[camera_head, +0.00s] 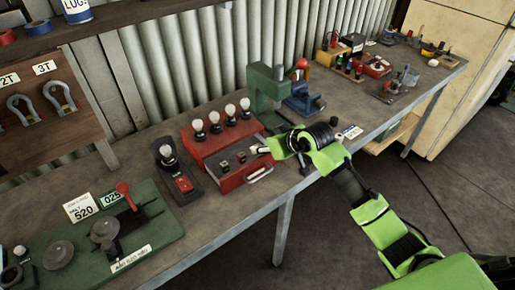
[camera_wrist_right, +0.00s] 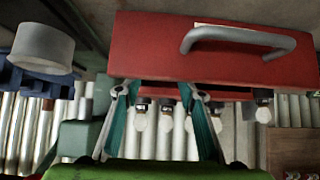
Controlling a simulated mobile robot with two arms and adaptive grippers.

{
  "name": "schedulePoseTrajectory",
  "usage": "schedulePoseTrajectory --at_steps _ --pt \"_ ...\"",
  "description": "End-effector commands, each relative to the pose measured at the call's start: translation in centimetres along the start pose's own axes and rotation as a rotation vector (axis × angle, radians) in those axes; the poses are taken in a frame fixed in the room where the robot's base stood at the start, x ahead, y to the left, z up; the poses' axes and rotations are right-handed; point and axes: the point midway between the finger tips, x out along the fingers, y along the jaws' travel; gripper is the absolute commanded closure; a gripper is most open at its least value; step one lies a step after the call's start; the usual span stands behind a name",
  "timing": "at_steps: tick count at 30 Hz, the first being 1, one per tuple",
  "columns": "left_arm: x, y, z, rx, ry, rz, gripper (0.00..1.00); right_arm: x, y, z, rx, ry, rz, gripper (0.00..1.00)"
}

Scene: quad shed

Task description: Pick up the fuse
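No fuse can be told apart for certain. A red box (camera_head: 215,143) with a row of white bulbs stands on the bench, and its lower front part carries small dark fittings (camera_head: 240,156). A small pale piece (camera_head: 263,150) shows at the tip of my right gripper; I cannot tell whether it is a fingertip or a part of the box. My right gripper (camera_wrist_right: 157,92) is at the box's right front corner, its two fingers apart with no object visible between them. The red box (camera_wrist_right: 150,50) appears upside down in the wrist view. My left gripper is not in view.
A metal handle (camera_head: 260,174) is on the box's front. A black stand with a bulb (camera_head: 167,155) is left of it, a green press (camera_head: 267,92) and a blue vise (camera_head: 303,98) behind right. A green board (camera_head: 165,225) lies front left. Bare bench (camera_head: 222,204) lies in front.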

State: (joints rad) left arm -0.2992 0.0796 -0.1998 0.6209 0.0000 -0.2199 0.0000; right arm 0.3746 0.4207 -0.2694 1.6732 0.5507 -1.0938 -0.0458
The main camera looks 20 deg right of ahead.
Motion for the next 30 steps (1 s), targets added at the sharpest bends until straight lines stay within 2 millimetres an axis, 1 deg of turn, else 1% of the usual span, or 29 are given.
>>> schedulePoseTrajectory --at_steps 6,10,14,20,21,23,24,25,30 --pt "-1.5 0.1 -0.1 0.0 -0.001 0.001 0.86 2.5 -0.1 -0.4 0.003 -0.002 0.0 0.64" --pt "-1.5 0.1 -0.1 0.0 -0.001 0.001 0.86 4.0 -0.1 -0.3 0.002 -0.002 0.0 0.64" --pt "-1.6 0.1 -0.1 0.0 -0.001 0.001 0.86 4.7 -0.1 -0.2 0.001 -0.001 0.0 0.64" --pt "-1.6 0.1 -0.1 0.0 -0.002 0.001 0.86 4.7 -0.1 -0.2 0.0 0.0 0.001 0.64" --pt "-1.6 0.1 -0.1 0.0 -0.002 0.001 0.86 4.7 -0.1 -0.2 0.0 -0.001 0.001 0.67" --pt "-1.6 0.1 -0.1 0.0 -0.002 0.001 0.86 4.7 -0.1 -0.2 0.0 -0.001 0.001 0.82" --pt "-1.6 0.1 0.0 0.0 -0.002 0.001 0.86 4.7 -0.1 -0.2 0.0 -0.001 0.001 0.92" --pt "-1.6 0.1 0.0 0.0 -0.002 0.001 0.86 4.7 -0.1 -0.2 0.0 -0.001 0.001 0.95" --pt "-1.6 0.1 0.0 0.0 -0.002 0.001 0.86 4.7 -0.1 -0.2 0.0 -0.001 0.001 0.95"
